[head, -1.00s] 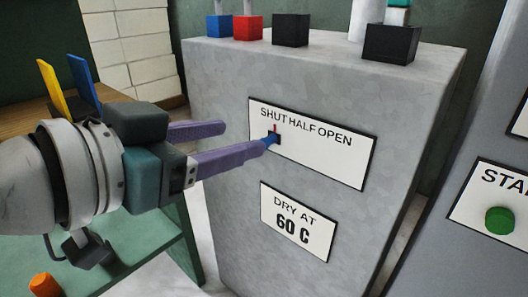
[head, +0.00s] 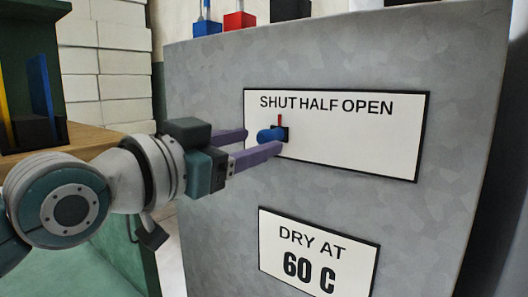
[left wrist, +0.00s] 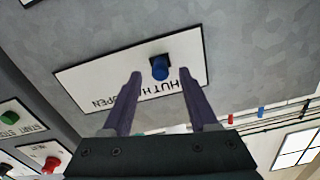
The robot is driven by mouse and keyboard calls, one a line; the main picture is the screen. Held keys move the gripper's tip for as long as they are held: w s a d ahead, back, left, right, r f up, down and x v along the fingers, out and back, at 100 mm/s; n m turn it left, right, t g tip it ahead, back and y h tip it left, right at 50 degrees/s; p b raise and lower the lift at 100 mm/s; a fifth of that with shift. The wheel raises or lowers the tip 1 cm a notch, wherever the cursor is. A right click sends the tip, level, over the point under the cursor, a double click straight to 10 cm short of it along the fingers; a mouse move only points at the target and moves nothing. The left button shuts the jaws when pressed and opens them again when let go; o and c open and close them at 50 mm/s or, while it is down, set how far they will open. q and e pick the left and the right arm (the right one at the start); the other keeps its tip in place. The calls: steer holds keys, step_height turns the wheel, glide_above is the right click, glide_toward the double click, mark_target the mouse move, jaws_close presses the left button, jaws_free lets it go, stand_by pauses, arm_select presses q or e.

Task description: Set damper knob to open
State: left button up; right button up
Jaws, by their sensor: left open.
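The damper knob (head: 268,135) is a blue knob with a red pointer (head: 280,120) on a white label plate (head: 350,145) marked SHUT, HALF and OPEN. The pointer stands upright below the word SHUT. My left gripper (head: 264,141) is open, its purple fingers at the knob. In the left wrist view the blue knob (left wrist: 160,68) shows between the two fingertips (left wrist: 160,72), with a gap on each side. No contact is visible. My right gripper is not in view.
The plate is on the flat front of a grey cabinet (head: 210,230). A DRY AT 60 C sign (head: 318,255) is below it. Red (head: 239,21) and other blocks stand on top. A wooden shelf (head: 85,140) is at the left. The left wrist view shows a red button (left wrist: 50,164) on a neighbouring panel.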

mark_target(260, 140)
arm_select(q)
steer(key=shift+b+x, duration=0.45)
steer(key=shift+x, duration=1.35)
jaws_close()
